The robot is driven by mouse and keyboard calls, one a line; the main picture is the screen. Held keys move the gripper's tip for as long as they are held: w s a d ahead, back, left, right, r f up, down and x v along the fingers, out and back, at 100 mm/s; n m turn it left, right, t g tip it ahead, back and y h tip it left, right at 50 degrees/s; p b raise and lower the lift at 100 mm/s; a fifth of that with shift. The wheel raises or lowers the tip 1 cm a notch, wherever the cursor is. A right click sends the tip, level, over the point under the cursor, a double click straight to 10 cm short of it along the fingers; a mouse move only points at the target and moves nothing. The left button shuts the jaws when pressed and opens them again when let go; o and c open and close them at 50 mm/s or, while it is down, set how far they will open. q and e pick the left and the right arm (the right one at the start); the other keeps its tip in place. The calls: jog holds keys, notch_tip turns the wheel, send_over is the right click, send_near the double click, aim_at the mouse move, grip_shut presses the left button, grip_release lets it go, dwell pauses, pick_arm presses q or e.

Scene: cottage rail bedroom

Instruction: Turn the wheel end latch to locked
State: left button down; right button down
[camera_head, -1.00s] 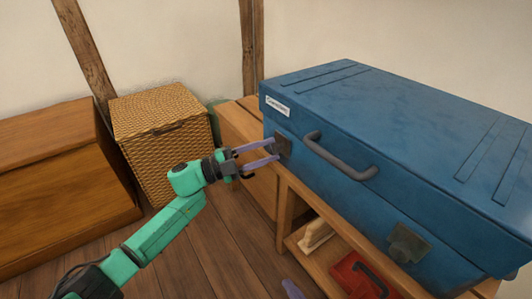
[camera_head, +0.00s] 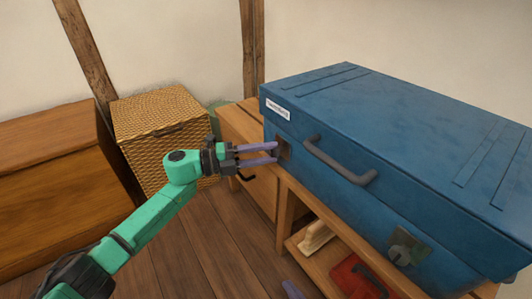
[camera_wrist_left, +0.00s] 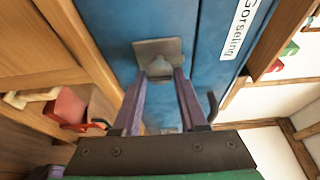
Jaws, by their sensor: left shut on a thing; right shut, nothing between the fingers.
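A large blue suitcase (camera_head: 400,130) lies flat on a wooden bench, with a dark handle (camera_head: 340,162) on its front. Its front has two latches on square plates. One latch (camera_head: 285,148) is at the left end near the name label. The other latch (camera_head: 408,250) is farther right, with no gripper at it. My left gripper (camera_head: 275,152) is shut on the left latch's grey knob; the left wrist view shows the knob (camera_wrist_left: 159,68) between the fingertips, partly hidden. My right gripper (camera_head: 292,290) shows only as a purple tip at the bottom edge, shut and empty.
The bench's lower shelf holds a red case (camera_head: 358,278) and a pale wooden object (camera_head: 315,237). A wicker basket (camera_head: 160,125) and a wooden chest (camera_head: 60,180) stand to the left. Bare floor (camera_head: 205,250) lies in front of the bench.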

pick_arm(q)
jog(key=shift+c, duration=2.3)
grip_release()
jog(key=shift+a, duration=0.1)
jog(key=p+v, duration=0.2)
jog(key=v, duration=1.2)
jog(key=shift+a+p, duration=0.25)
jog(key=shift+p, duration=0.05)
pick_arm(e)
notch_tip(320, 180, up, 3)
jog(key=shift+d+g, duration=0.1)
jog(key=shift+g, duration=0.2)
pick_arm(q)
jog(key=shift+s, duration=0.1)
